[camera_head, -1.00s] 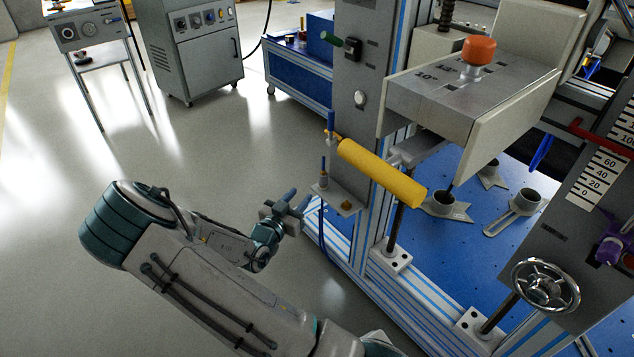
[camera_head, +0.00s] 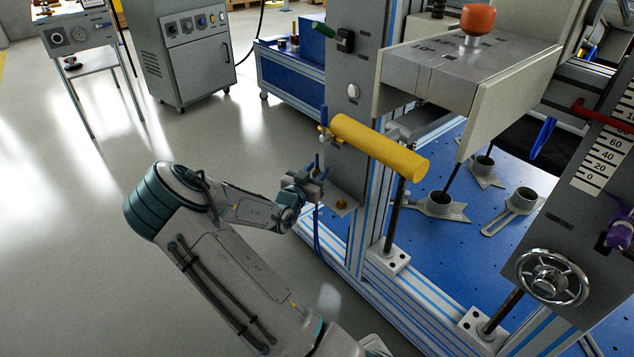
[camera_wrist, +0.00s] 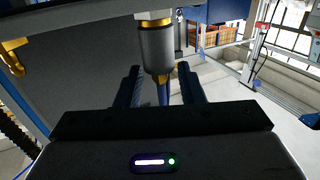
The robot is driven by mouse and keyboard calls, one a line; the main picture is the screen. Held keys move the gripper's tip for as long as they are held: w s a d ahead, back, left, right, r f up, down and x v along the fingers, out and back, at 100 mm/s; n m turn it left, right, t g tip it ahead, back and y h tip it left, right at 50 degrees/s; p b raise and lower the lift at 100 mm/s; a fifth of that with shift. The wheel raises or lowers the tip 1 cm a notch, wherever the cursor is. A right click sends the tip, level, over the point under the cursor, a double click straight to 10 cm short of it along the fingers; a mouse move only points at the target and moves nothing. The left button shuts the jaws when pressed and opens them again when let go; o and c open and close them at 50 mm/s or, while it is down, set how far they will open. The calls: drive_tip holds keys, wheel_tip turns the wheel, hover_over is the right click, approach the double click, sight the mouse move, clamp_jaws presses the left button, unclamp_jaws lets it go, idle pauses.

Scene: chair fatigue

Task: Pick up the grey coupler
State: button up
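In the wrist view, the grey coupler (camera_wrist: 157,48) is a grey cylinder with brass-coloured ends. A blue part, seemingly a hose, runs from its lower brass end. My gripper (camera_wrist: 161,82) is open, with its two dark blue fingers on either side of the coupler's lower end in the picture. I cannot tell whether they touch it. In the head view, my gripper (camera_head: 315,178) is at the small bracket on the machine's grey column. The coupler cannot be made out there, as the gripper covers that spot.
A yellow cylinder (camera_head: 380,146) sticks out just above and right of my gripper. The grey column (camera_head: 352,110) stands close behind it. A blue bed plate (camera_head: 475,255) and handwheel (camera_head: 551,278) are at right.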

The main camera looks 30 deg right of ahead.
drive_tip(key=shift+w+d, duration=0.3)
drive_tip(key=shift+d, duration=0.15)
clamp_jaws()
